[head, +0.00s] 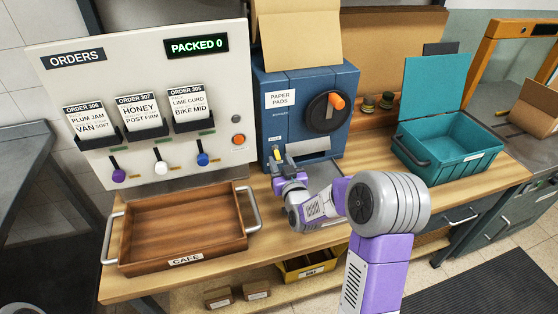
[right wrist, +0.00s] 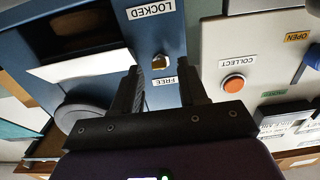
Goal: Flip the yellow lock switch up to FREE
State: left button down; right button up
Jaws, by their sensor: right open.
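The yellow lock switch (head: 277,153) is on the left part of the blue paper pads machine's front (head: 315,80). In the right wrist view, which is upside down, the switch (right wrist: 160,62) sits between the LOCKED label (right wrist: 150,10) and the FREE label (right wrist: 160,80). I cannot tell which way it is flipped. My right gripper (head: 283,163) is close in front of the switch. In the right wrist view its open fingers (right wrist: 160,88) are spread to either side of the switch's line, with nothing between them. My left gripper is not in view.
A white orders panel (head: 145,60) stands left of the machine; its orange COLLECT button (right wrist: 234,83) is near my gripper. A brown wooden tray (head: 185,262) lies at front left and a teal box (head: 440,165) stands at right. The machine's orange-handled crank (head: 328,112) is right of the switch.

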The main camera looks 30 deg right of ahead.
jog(key=shift+x, duration=0.95)
grip_shut()
jog(key=shift+r+p, duration=0.3)
jog(key=shift+p, duration=0.25)
jog(key=r+g+p, duration=0.1)
jog(key=g+p, duration=0.1)
jog(key=p, duration=0.4)
jog(key=r+g+y+p, duration=0.1)
jog(key=g+p, duration=0.2)
jog(key=p, duration=0.3)
jog(key=w+r+g+y+p, duration=0.1)
jog(key=g+p, duration=0.2)
jog(key=p, duration=0.4)
jog(key=shift+r, duration=0.4)
jog(key=shift+d+g+p, duration=0.1)
jog(key=shift+g+p, duration=0.5)
jog(key=shift+p, duration=0.3)
jog(key=shift+f, duration=0.1)
